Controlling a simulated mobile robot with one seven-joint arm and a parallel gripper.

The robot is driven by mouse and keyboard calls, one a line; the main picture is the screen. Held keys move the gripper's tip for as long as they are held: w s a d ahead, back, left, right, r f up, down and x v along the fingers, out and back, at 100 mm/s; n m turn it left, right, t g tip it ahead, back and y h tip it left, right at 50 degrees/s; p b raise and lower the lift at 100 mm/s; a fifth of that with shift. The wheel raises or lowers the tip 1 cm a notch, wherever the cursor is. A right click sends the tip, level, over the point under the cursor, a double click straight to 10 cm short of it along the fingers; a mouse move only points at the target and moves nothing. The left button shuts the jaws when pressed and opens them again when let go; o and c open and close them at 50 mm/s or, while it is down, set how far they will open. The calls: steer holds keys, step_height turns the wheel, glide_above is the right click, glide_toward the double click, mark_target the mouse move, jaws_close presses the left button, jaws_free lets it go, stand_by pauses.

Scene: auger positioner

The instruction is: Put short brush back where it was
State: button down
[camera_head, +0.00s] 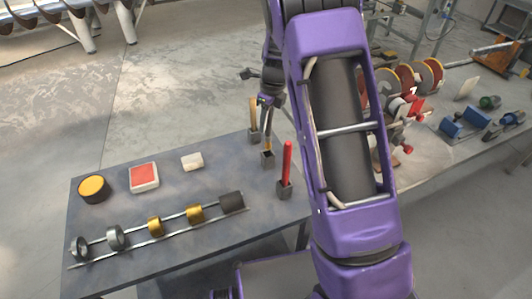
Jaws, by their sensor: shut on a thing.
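My purple arm comes down through the middle of the view, and my gripper (268,122) is at its left, above the back right part of the grey table. It is shut on the short brush (268,143), of which only a thin tan piece shows below the fingers. The brush is upright, directly above or in the middle dark holder (267,159); I cannot tell how deep it sits. A holder with a taller tan-handled brush (254,116) stands behind it. A holder with a red-handled brush (287,162) stands in front, to the right.
A second, cluttered table (440,154) stands at right. My arm hides the space between.

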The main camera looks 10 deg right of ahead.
mark_target(267, 141)
step_height(267, 141, down, 8)
steer(key=shift+s+f+b, duration=0.1)
steer(key=shift+f+b, duration=0.15)
steer(key=shift+b, duration=0.05)
steer(key=shift+f, duration=0.1)
steer(key=c, duration=0.7)
jaws_free()
steer(key=r, duration=0.7)
steer(key=s+d+r+p, duration=0.1)
steer(key=r, duration=0.3)
steer(key=shift+s+d+r, duration=0.1)
steer(key=shift+d+r, duration=0.05)
steer(key=shift+r, duration=0.4)
